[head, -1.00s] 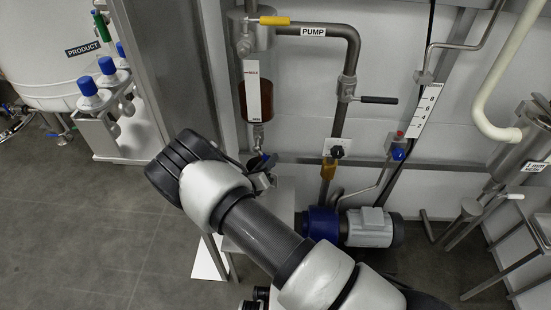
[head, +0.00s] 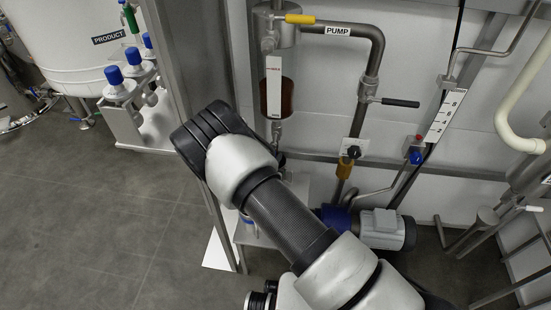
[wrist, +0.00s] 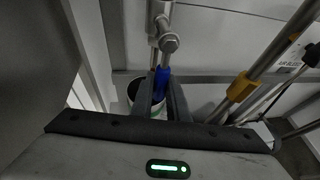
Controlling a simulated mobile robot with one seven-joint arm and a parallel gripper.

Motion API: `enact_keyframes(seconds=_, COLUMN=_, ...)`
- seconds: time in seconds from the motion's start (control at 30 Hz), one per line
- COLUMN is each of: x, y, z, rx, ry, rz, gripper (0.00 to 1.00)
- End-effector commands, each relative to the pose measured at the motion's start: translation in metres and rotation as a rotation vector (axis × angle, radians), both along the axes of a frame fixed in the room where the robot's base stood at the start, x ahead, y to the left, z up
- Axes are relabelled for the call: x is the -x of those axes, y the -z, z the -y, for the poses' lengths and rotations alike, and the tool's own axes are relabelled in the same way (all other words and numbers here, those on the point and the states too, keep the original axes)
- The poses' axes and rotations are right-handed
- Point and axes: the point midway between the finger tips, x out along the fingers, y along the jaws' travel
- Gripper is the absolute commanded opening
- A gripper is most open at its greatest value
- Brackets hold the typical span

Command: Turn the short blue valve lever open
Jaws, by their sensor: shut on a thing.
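The short blue valve lever (wrist: 162,76) shows in the wrist view, pointing down from a steel valve fitting (wrist: 169,42). My gripper (wrist: 161,98) has its two dark fingers on either side of the lever and is shut on it. In the head view my arm's wrist covers the lever and most of the gripper, below the sight glass with brown liquid (head: 280,97).
A yellow-handled valve (head: 300,19), a black-handled valve (head: 401,103) and the pump pipe (head: 378,55) are right of the sight glass. A blue-grey pump motor (head: 385,229) sits low on the right. A steel post (head: 195,90) stands close on the left. Open floor (head: 120,220) lies farther left.

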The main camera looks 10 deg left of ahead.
Motion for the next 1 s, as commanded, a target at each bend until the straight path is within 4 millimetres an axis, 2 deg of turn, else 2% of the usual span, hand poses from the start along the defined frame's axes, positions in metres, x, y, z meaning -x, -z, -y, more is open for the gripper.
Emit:
enact_keyframes(seconds=0.47, x=0.0019, y=0.0016, z=-0.0033, rx=-0.016, ry=-0.002, rz=-0.004, gripper=0.00)
enact_keyframes(seconds=0.5, x=0.0018, y=0.0015, z=-0.0033, rx=-0.015, ry=-0.003, rz=-0.004, gripper=0.21)
enact_keyframes(seconds=0.57, x=0.0016, y=0.0013, z=-0.0032, rx=-0.015, ry=-0.003, rz=-0.003, gripper=0.31)
enact_keyframes(seconds=0.87, x=0.0009, y=-0.0001, z=-0.0017, rx=-0.013, ry=-0.001, rz=-0.001, gripper=0.33)
enact_keyframes(seconds=1.0, x=0.0089, y=-0.0049, z=-0.0039, rx=-0.013, ry=-0.001, rz=-0.001, gripper=0.33)
